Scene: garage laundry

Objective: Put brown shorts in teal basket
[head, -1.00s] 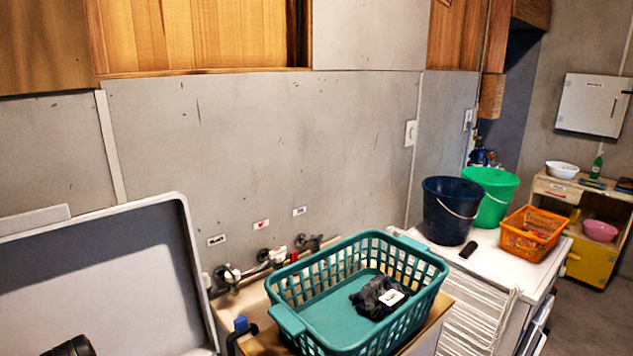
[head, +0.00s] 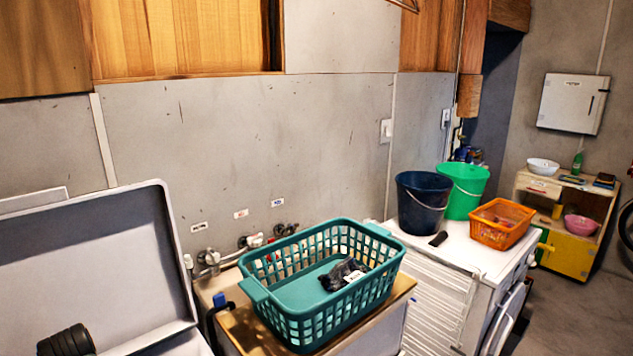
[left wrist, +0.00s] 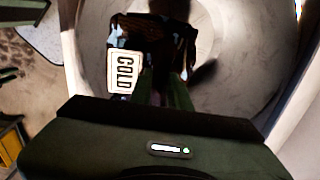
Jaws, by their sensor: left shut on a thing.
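The teal basket (head: 318,328) stands in the head view on a wooden-topped surface below the wall taps. A dark, crumpled garment with a white tag (head: 343,274) lies inside it, and part of its floor is bare. In the left wrist view my left gripper (left wrist: 163,82) is shut on a very dark brown cloth (left wrist: 150,35), which appears to be the brown shorts. A white tag reading COLD hangs at its left side. A pale round drum-like interior (left wrist: 235,45) lies behind the cloth. My right gripper is not in view.
Right of the basket, a white appliance (head: 440,262) carries a navy bucket (head: 422,205), a green bucket (head: 465,190) and an orange basket (head: 500,225). A raised grey lid-like panel (head: 90,270) stands at left. Open floor (head: 570,310) shows at right.

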